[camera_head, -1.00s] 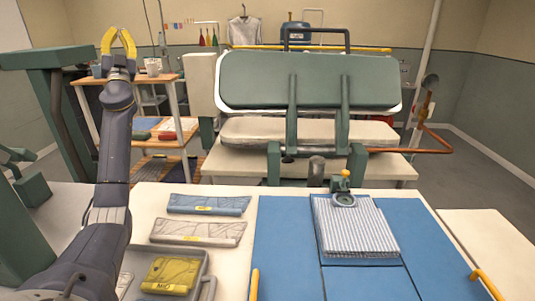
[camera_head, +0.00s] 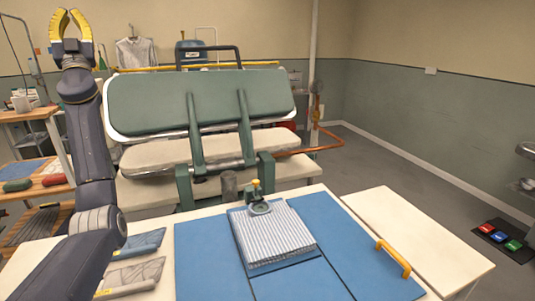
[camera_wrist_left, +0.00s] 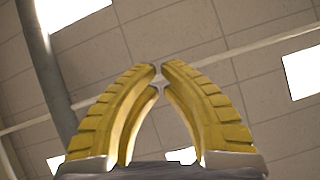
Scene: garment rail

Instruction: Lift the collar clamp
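The collar clamp (camera_head: 260,207) is a small dark green fitting with a yellow knob and a grey ring-like foot. It sits at the back edge of the folded striped shirt (camera_head: 275,238), with its foot on the collar area. My left gripper (camera_head: 67,13) has yellow ribbed fingers and is raised at the upper left, far from the clamp and pointing up. In the left wrist view its fingertips (camera_wrist_left: 159,67) are close together with a narrow gap, and nothing is between them. My right gripper is not in view.
The shirt lies on a blue board (camera_head: 205,265) with a yellow handle (camera_head: 394,258) at its right. A green press (camera_head: 195,101) stands behind. Grey and blue packets (camera_head: 132,275) lie left of the board. The white tabletop (camera_head: 410,235) at right is clear.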

